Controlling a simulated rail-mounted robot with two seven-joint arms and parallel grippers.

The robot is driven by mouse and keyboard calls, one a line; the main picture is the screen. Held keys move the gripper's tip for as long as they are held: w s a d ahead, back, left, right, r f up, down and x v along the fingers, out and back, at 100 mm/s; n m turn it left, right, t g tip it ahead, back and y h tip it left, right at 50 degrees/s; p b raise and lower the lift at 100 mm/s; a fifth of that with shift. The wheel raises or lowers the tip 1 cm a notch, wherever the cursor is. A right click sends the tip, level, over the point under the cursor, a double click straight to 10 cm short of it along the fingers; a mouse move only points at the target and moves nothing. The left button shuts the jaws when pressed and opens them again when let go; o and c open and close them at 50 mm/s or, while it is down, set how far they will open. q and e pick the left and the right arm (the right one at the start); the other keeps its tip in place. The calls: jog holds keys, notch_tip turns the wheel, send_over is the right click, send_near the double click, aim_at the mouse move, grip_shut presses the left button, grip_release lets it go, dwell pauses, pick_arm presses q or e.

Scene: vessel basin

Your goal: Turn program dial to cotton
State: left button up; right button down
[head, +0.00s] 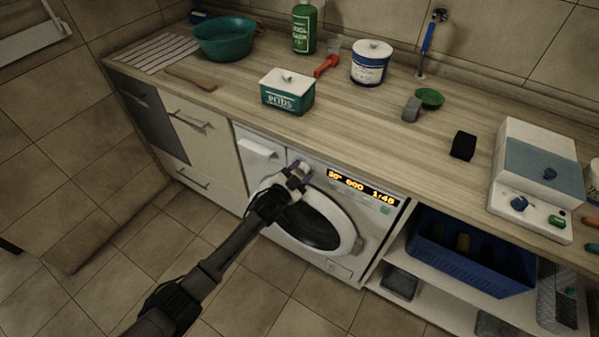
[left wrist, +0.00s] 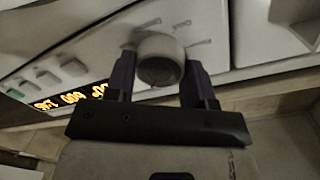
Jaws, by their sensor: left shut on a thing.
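The washing machine (head: 282,236) stands under the counter with its round door shut. The program dial (left wrist: 160,58) is a pale round knob on the machine's front panel. My left gripper (head: 300,172) is at the panel, left of the display. In the left wrist view its two dark fingers (left wrist: 160,80) are shut on the dial, one on each side. The printed marks around the dial are too blurred to read. My right gripper is not in view.
The detergent drawer (head: 260,150) is left of the dial. The counter (head: 240,112) above holds a green basin (head: 224,40), a box (head: 287,92), a tub (head: 370,62) and a white device (head: 535,180). A blue crate (head: 470,258) is on the shelf at right. The floor in front is clear.

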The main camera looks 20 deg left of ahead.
pick_arm(q)
jog(key=o, duration=0.9)
jog(key=shift+s+a, duration=0.15)
jog(key=shift+s, duration=0.45)
jog(key=shift+p+v, duration=1.35)
jog(key=shift+v, duration=5)
jog(key=shift+f, duration=0.1)
